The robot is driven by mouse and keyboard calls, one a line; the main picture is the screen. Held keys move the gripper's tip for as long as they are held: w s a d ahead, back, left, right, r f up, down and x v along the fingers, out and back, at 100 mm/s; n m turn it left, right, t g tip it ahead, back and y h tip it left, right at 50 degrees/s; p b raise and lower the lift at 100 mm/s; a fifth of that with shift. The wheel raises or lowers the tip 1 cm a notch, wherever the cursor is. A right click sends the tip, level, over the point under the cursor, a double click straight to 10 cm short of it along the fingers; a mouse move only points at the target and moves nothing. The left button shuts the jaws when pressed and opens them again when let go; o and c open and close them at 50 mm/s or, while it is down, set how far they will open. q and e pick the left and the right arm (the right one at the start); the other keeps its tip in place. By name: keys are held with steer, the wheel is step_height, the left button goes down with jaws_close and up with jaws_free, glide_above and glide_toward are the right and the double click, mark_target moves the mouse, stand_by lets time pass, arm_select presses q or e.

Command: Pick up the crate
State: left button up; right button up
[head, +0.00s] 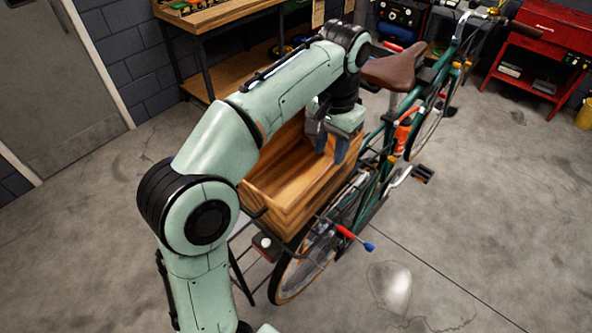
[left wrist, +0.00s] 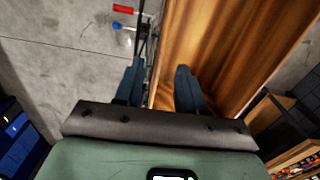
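The wooden crate (head: 268,202) sits on the rear rack of the green bicycle, open at the top and empty as far as I can see. My left gripper (head: 332,148) points down at the crate's right wall. In the left wrist view, its two blue fingers (left wrist: 160,85) are apart, one on each side of the crate's wall edge (left wrist: 163,60), with a visible gap between them. The crate's inside (left wrist: 220,50) fills the right of that view. My left arm hides part of the crate's left side in the head view. My right gripper is not in view.
The bicycle (head: 385,160) stands just beyond the crate, its brown saddle (head: 396,70) close to my left wrist. A clamp-like tool with red and blue ends (head: 345,232) sticks out by the rear wheel. A workbench (head: 215,18) and red tool cart (head: 545,38) stand behind.

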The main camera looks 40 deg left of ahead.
mark_target(329, 166)
arm_select(q)
steer(key=f, duration=0.2)
steer(key=shift+w+f+b, duration=0.25)
steer(key=shift+f+b, duration=0.05)
steer(key=shift+b, duration=0.05)
steer(key=shift+s+f, duration=0.2)
steer(key=shift+f, duration=0.2)
steer(key=f, duration=0.2)
steer(key=w+f, duration=0.1)
steer(key=shift+a+f+b, duration=0.1)
steer(key=shift+f+b, duration=0.2)
steer(key=shift+f, duration=0.1)
steer(key=shift+s+f, duration=0.1)
steer(key=shift+f, duration=0.35)
jaws_close()
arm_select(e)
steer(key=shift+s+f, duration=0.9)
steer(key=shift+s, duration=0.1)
arm_select(q)
steer(key=shift+r, duration=0.1)
